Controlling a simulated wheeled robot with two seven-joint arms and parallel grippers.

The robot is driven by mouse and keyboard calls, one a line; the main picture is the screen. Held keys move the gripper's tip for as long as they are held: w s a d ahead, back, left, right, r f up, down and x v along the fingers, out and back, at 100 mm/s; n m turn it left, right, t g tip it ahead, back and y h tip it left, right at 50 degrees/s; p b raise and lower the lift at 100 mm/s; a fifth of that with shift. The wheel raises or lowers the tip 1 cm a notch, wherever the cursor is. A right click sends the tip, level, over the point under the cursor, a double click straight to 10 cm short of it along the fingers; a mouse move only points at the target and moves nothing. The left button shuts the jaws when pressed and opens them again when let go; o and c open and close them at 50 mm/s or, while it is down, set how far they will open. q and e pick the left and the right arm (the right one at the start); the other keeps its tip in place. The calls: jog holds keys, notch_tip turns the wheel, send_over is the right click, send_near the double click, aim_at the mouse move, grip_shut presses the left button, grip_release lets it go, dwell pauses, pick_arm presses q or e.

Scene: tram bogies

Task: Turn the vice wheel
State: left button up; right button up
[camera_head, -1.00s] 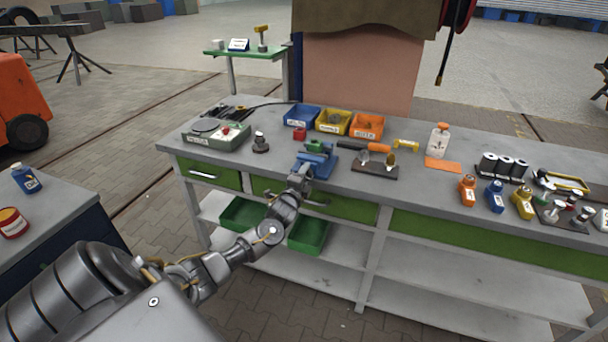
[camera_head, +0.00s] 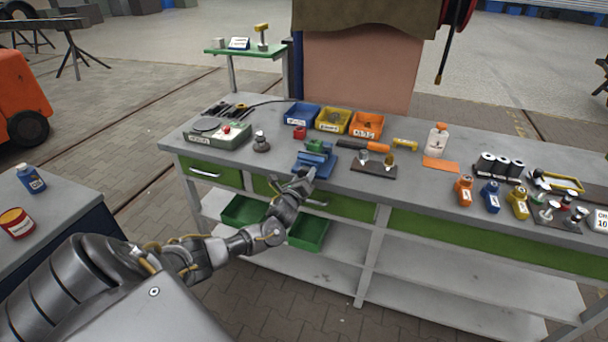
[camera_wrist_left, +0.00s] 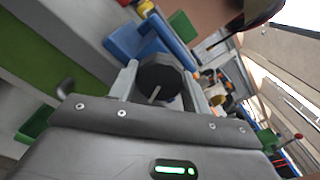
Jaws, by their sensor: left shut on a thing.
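The blue vice (camera_head: 318,158), with green on its top, stands at the front edge of the workbench (camera_head: 215,152). My left gripper (camera_head: 304,176) is at the near side of the vice. In the left wrist view the dark, many-sided vice wheel (camera_wrist_left: 158,74) sits between the two grey fingers of the left gripper (camera_wrist_left: 160,88), which is shut on it. The blue vice body (camera_wrist_left: 125,42) shows just beyond the wheel. In the head view the hand hides the wheel. My right gripper is not in view.
Blue (camera_head: 302,115), yellow (camera_head: 333,120) and orange (camera_head: 366,124) bins stand behind the vice. A dark block with two knobs (camera_head: 374,166) is close on its right, and a grey device (camera_head: 218,136) is farther left. Green drawers lie below the bench edge.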

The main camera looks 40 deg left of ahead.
pick_arm(q)
jog(key=shift+m, duration=0.7)
jog(key=o, duration=1)
jog(key=v, duration=1.1)
jog(key=shift+b, duration=0.35)
jog(key=shift+w, duration=0.1)
